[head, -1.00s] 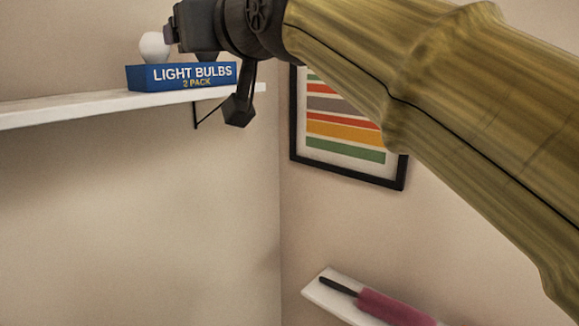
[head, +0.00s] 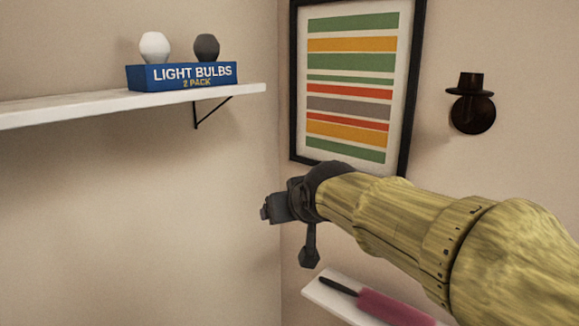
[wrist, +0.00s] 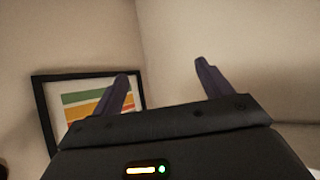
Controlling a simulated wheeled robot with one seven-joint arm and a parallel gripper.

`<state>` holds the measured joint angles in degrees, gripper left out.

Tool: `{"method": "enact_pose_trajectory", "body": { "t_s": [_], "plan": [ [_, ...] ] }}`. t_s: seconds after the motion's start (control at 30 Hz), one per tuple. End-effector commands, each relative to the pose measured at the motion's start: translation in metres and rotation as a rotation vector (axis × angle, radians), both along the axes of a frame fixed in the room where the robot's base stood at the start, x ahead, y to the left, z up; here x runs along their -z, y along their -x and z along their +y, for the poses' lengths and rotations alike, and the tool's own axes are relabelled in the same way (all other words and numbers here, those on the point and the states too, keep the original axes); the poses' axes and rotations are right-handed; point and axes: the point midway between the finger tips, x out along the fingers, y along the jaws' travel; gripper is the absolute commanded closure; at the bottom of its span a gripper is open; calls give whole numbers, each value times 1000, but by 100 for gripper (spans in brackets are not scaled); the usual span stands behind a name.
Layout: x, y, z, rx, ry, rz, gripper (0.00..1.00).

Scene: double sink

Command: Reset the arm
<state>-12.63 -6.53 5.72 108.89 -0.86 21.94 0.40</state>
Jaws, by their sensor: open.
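My gripper (head: 268,209) is at the end of my yellow-brown arm, in the middle of the head view, below the shelf and in front of the wall corner. In the wrist view its two dark fingers (wrist: 162,72) stand wide apart with nothing between them. A blue light bulb box (head: 182,77) sits on the white shelf at the upper left, apart from my gripper. A white bulb (head: 155,46) and a dark grey bulb (head: 207,47) stand up out of the box.
The white wall shelf (head: 60,109) has a black bracket. A framed striped picture (head: 350,75) hangs right of the corner, partly behind my arm. A dark hat-like wall piece (head: 472,105) hangs farther right. A lower shelf (head: 318,291) holds a pink item (head: 395,308) below my arm.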

Motion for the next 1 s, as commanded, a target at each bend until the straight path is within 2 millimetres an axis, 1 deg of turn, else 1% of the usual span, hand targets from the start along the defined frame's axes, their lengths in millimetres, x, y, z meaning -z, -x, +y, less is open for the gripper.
{"method": "enact_pose_trajectory", "body": {
  "t_s": [0.03,0.07,0.1,0.17,0.2,0.27,0.3,0.37,0.4,0.47,0.5,0.6,0.7,0.77,1.0],
  "plan": [
    [31,2,-16,29,17,62,22],
    [48,4,-24,45,25,95,22],
    [70,8,-35,66,36,141,22],
    [102,17,-51,95,50,208,22],
    [122,24,-62,117,58,254,22],
    [153,37,-78,146,70,325,22],
    [173,48,-89,166,77,372,22],
    [201,67,-104,197,85,445,22],
    [220,81,-113,216,90,494,22],
    [245,103,-126,246,95,567,22],
    [258,117,-133,263,97,609,22],
    [283,147,-146,296,99,694,22],
    [294,162,-151,312,99,734,22],
    [296,165,-152,313,99,741,22],
    [295,164,-151,313,99,738,22]
  ]
}}
